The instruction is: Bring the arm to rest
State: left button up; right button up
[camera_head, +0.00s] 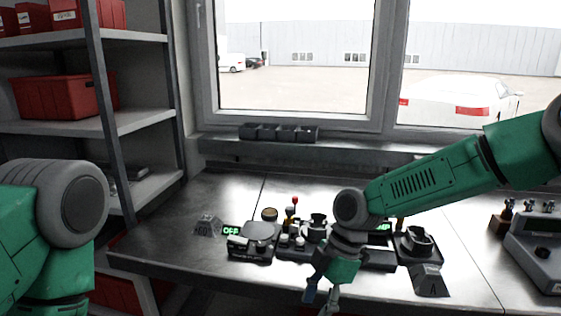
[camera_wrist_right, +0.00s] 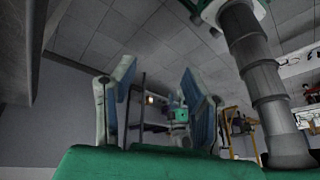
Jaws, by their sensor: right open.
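My right arm (camera_head: 430,190) comes in from the right in the head view and reaches over the front of the metal workbench. My right gripper (camera_head: 322,297) hangs at the bench's front edge, partly cut off by the bottom of the picture. In the right wrist view the right gripper (camera_wrist_right: 158,105) has its two fingers spread apart with nothing between them. My left arm (camera_head: 55,225) shows only as a green and grey part at the left; its gripper is out of view.
The workbench (camera_head: 170,235) carries a scale (camera_head: 258,238), small parts around my right wrist, a dark round part (camera_head: 416,240) and a grey device (camera_head: 540,245). A shelf (camera_head: 110,122) with red boxes (camera_head: 62,97) stands at the left.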

jog(key=s+d+f+m+t+b, duration=0.1)
jog(key=s+d+f+m+b, duration=0.2)
jog(key=s+f+m, duration=0.55)
jog(key=s+d+f+m+b, duration=0.35)
jog(key=s+f, duration=0.65)
jog(key=f, duration=0.7)
jog(key=s+d+f+m+t+h+b, duration=0.2)
jog(key=s+d+m, duration=0.7)
jog(key=d, duration=0.5)
notch_tip(320, 180, down, 2)
jog(key=s+h+b, duration=0.1)
jog(key=s+h, duration=0.1)
jog(key=shift+s+d+f+b, duration=0.2)
jog(key=shift+s+d+b, duration=0.1)
jog(key=shift+d+b, duration=0.1)
jog(key=shift+w, duration=0.15)
